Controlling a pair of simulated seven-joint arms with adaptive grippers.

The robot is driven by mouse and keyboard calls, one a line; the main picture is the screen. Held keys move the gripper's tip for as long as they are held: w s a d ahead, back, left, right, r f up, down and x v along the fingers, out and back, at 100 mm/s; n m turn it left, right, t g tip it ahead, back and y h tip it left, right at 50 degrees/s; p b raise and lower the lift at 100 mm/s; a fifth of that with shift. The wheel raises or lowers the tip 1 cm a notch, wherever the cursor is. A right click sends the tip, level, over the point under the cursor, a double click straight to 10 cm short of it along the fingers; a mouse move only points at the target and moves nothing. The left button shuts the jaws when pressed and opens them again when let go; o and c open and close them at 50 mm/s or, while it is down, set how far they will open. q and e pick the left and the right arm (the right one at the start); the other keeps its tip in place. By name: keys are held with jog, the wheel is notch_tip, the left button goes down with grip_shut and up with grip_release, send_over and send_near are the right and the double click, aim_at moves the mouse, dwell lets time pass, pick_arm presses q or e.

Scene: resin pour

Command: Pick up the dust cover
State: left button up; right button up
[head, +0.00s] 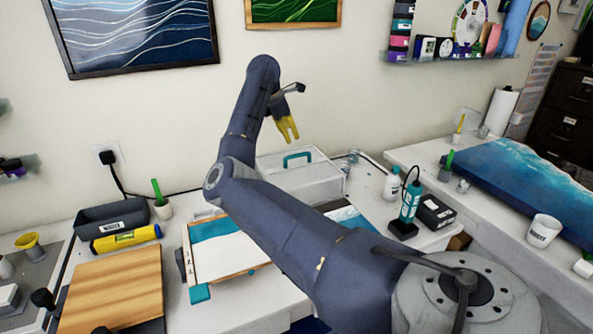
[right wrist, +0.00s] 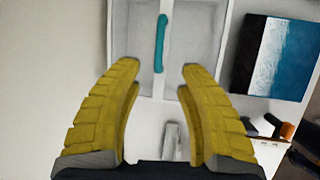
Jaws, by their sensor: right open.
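The dust cover (head: 310,185) is a pale, see-through box with a teal handle (head: 298,156) on top. It stands at the back of the white table against the wall, partly hidden by my right arm. My right gripper (head: 289,139), with yellow fingers, is above the cover and apart from it. My left gripper is not in view.
A framed teal and white panel (head: 220,256) lies in front of the cover. A wooden board (head: 115,290), yellow level (head: 125,238) and grey bin (head: 112,216) are left. A teal bottle tool (head: 410,202) and black box (head: 436,211) stand right. The wall is close behind.

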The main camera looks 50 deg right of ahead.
aim_at(298, 156)
jog(key=shift+x, duration=6.5)
grip_shut()
jog(key=shift+a, duration=0.1)
